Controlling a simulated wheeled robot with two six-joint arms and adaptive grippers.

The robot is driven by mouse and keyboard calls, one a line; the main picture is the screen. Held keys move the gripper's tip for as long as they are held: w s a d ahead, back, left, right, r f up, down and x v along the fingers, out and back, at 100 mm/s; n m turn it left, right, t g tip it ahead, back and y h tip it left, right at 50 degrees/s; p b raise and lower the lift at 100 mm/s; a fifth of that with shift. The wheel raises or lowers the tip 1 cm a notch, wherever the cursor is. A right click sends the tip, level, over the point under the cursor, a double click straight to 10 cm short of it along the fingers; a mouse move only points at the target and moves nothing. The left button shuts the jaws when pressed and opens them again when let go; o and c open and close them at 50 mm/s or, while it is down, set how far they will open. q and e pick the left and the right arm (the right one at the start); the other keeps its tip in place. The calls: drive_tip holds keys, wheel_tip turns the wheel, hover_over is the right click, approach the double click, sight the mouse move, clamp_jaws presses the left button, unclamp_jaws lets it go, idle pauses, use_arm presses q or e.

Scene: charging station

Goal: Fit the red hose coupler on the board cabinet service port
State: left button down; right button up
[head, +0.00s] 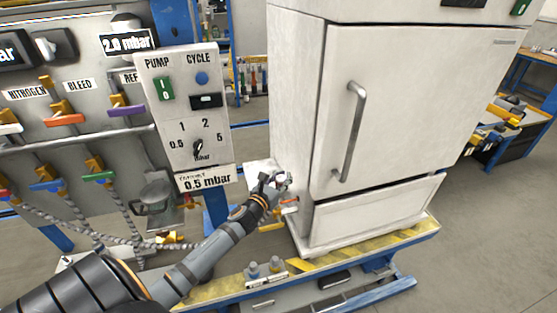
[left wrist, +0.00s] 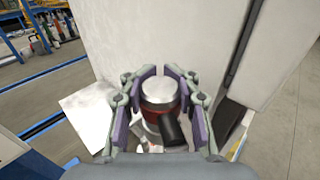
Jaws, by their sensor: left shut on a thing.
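My left gripper (head: 277,181) is at the lower left side of the white board cabinet (head: 412,110). In the left wrist view its two purple-padded fingers (left wrist: 157,78) are shut on the red hose coupler (left wrist: 157,91), a silver round body with a red band below. A black handle-like part (left wrist: 171,129) sticks out toward the camera under the band. The coupler's far end and the service port cannot be made out; the gripper and coupler cover that spot. I cannot tell whether the coupler touches the port. My right gripper is in neither view.
A pump panel (head: 186,110) and a valve board with coloured levers and hanging hoses stand at the left. The cabinet rests on a blue-framed base with yellow-black edging (head: 360,248). A small holder with grey-capped fittings (head: 264,268) sits at its front edge. Floor is open at right.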

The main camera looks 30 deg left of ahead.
use_arm(q)
drive_tip(key=shift+y, duration=0.3)
drive_tip(key=a+r, duration=0.1)
drive_tip(key=w+a+r, duration=0.1)
drive_tip(key=a, duration=0.1)
drive_tip(key=shift+r, duration=0.35)
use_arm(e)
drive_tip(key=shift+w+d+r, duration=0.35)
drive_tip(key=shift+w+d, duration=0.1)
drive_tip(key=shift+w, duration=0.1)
use_arm(q)
drive_tip(key=shift+w, duration=0.1)
wheel_tip(320, 180, down, 6)
drive_tip(key=b, duration=0.4)
drive_tip(key=shift+r+b, duration=0.1)
drive_tip(key=shift+b, duration=0.2)
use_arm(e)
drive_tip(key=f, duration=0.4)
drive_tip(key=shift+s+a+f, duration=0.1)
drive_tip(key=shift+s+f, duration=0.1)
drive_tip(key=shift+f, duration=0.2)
use_arm(q)
drive_tip(key=shift+p, duration=0.4)
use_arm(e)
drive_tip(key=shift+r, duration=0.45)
use_arm(q)
drive_tip(key=shift+f+b, duration=2.5)
drive_tip(key=shift+f, duration=0.2)
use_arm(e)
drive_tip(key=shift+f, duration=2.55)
